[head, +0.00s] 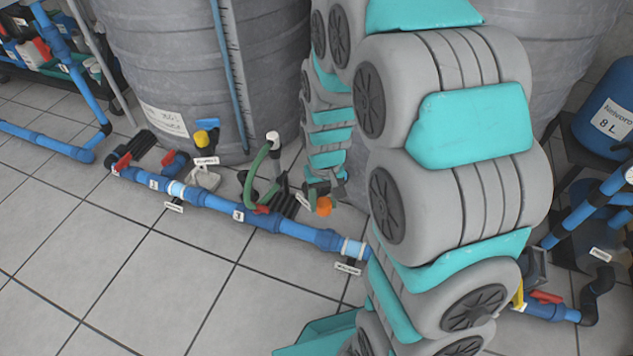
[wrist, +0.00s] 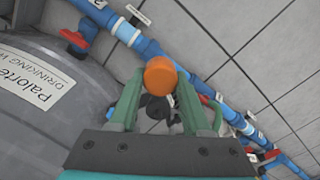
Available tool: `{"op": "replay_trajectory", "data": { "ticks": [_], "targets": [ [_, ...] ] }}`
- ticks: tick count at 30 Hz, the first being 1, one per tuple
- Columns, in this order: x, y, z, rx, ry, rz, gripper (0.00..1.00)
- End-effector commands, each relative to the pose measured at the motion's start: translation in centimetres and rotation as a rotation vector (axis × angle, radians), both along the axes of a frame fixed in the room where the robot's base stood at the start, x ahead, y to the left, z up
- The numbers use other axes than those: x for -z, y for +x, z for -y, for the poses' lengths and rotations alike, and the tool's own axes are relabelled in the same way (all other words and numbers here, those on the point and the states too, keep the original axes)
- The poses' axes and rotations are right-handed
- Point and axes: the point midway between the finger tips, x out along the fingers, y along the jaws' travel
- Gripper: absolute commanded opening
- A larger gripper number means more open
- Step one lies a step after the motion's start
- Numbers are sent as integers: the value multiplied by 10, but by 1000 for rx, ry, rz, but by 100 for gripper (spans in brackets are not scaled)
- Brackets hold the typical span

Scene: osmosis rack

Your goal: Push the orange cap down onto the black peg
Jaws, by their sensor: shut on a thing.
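The orange cap (wrist: 160,77) sits between the fingertips of my gripper (wrist: 160,82) in the wrist view. The green fingers are shut on it, one on each side. In the head view the cap (head: 323,206) shows low beside the blue pipe, just under my gripper (head: 320,190). A dark part (wrist: 158,108) shows between the fingers in the wrist view; I cannot tell whether it is the black peg. The peg is not clearly visible in the head view, and I cannot tell whether the cap touches it.
A blue pipe (head: 215,202) with red valve handles runs along the tiled floor close by. A green hose (head: 256,172) rises left of the cap. A large grey tank (head: 175,70) stands behind. The floor (head: 140,270) in front of the pipe is clear.

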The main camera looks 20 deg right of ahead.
Motion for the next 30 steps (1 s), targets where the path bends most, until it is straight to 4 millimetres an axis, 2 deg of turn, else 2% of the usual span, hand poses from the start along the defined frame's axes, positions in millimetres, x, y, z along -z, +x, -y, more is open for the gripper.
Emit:
{"op": "replay_trajectory", "data": {
  "ticks": [3, 12, 26, 30],
  "targets": [
    [-4, -21, 0, 0, 0, 2, 0],
    [-4, -44, 1, 0, 0, 2, 0],
    [-4, -44, 1, 1, 0, 2, 0],
    [-3, -35, 2, 11, -2, 2, 0]
  ]
}}
